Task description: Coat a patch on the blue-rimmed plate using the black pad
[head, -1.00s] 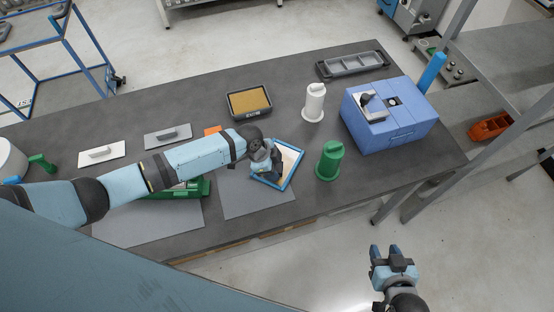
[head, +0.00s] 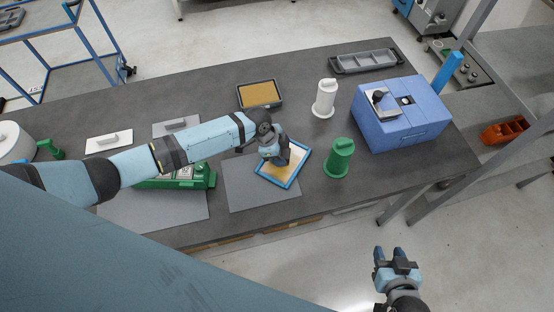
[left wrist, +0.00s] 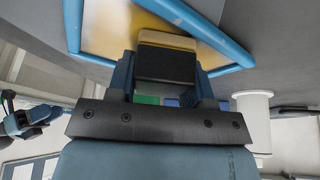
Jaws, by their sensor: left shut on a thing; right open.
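The blue-rimmed plate (head: 303,163) lies tilted in angle on a grey mat near the table's front edge. Its face is white, with a tan-yellow patch on the nearer part. My left gripper (head: 275,158) is over the plate and hides part of it. In the left wrist view it is shut on the black pad (left wrist: 165,67), whose pale yellow face is against or very close to the plate; I cannot tell if it touches. The plate's blue rim (left wrist: 205,25) and yellow coating show there too. My right gripper (head: 388,256) is open and empty, off the table.
A tray of yellow material (head: 261,94) stands behind the plate. A green spool (head: 339,160) is close on the right, with a white spool (head: 325,98) and blue box (head: 402,115) beyond. A green case (head: 205,178) lies left, under my arm. Two handled blocks lie farther left.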

